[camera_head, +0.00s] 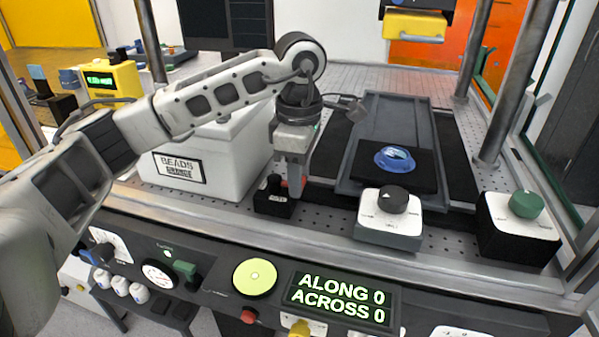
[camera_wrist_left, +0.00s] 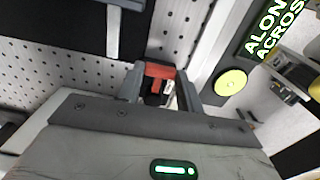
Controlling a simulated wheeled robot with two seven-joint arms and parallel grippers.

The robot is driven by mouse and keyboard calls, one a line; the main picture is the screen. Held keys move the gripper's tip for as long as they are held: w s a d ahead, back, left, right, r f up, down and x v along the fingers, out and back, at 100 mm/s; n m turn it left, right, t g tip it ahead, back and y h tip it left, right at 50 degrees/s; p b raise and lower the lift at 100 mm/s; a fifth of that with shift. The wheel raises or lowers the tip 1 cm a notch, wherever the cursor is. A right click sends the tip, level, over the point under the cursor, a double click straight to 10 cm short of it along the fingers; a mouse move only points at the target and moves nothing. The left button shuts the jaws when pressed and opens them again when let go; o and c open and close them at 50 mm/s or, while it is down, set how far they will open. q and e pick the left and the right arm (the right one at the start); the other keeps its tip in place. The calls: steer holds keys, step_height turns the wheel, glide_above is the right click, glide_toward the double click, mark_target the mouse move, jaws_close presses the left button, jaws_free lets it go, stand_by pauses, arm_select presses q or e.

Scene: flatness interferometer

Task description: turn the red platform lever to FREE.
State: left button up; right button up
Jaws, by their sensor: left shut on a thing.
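The red platform lever (camera_wrist_left: 159,72) shows between the two fingers of my left gripper (camera_wrist_left: 158,88) in the left wrist view. The gripper is shut on it, one finger on each side. In the head view my left gripper (camera_head: 292,180) points down at the front edge of the perforated table, over the lever's small black base (camera_head: 272,203). I cannot read any FREE mark or tell which position the lever points to. My right gripper is not in view.
A white box labelled BEADS (camera_head: 215,150) stands just left of the gripper. To the right are a black-knob box (camera_head: 388,232), a green-knob box (camera_head: 518,235) and a dark stage with a blue ring (camera_head: 394,158). A front console (camera_head: 225,275) runs below, with an ALONG/ACROSS display (camera_head: 340,298).

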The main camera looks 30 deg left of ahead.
arm_select(q)
steer(key=o, duration=1)
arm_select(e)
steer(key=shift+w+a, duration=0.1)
arm_select(q)
steer(key=shift+r+p, duration=1.05)
steer(key=shift+r, duration=7)
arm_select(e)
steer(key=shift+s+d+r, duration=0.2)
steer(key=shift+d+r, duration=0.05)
arm_select(q)
steer(key=shift+f, duration=0.1)
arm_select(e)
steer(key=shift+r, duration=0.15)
